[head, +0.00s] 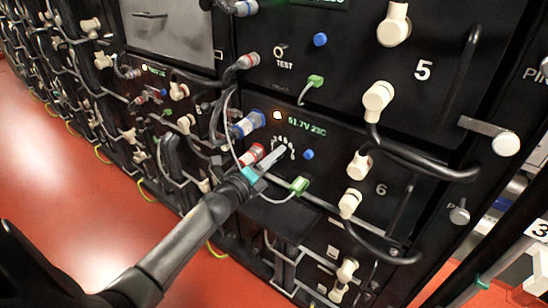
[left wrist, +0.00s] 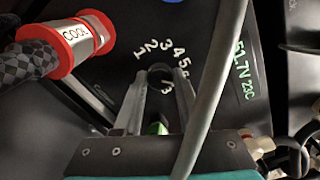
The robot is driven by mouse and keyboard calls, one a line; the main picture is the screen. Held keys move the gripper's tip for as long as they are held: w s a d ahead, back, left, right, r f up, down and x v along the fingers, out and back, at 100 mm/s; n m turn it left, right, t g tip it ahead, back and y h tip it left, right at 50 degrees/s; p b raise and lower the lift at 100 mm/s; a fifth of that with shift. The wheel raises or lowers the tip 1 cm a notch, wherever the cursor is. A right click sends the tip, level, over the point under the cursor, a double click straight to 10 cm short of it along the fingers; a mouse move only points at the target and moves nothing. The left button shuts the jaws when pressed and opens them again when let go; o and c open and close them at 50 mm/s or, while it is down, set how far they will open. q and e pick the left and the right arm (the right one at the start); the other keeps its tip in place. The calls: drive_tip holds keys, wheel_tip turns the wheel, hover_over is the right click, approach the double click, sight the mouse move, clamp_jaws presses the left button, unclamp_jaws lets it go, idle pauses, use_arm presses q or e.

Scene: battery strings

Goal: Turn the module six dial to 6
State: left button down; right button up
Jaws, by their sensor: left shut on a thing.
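The module six dial (left wrist: 160,72) is a small dark round knob in the left wrist view, with white numbers arced around it. I can read 1 to 5; a finger and a grey cable cover part of the scale. I cannot tell which number the dial points at. My left gripper (left wrist: 160,95) has one finger on each side of the dial and is shut on it. In the head view my left gripper (head: 278,156) reaches module six's panel from the lower left and hides the dial. The green display (head: 307,127) beside it reads 51.7V 23C. My right gripper is not in view.
A red-collared hose connector marked COOL (left wrist: 72,42) sits close left of my fingers. A grey cable (left wrist: 213,90) crosses in front on the right. A blue button (head: 308,155) and green plug (head: 299,186) are nearby. Module five (head: 422,70) is above; red floor (head: 75,200) is clear at left.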

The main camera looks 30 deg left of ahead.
use_arm(q)
drive_tip(key=c, duration=0.5)
unclamp_jaws()
drive_tip(key=s+a+p, duration=0.1)
drive_tip(key=s+p, duration=0.1)
drive_tip(key=s, duration=1.3)
drive_tip(key=shift+a, duration=0.15)
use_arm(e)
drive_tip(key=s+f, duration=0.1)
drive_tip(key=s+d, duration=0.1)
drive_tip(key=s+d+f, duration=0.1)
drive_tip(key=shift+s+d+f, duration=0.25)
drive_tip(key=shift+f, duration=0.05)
use_arm(q)
drive_tip(key=shift+s, duration=0.1)
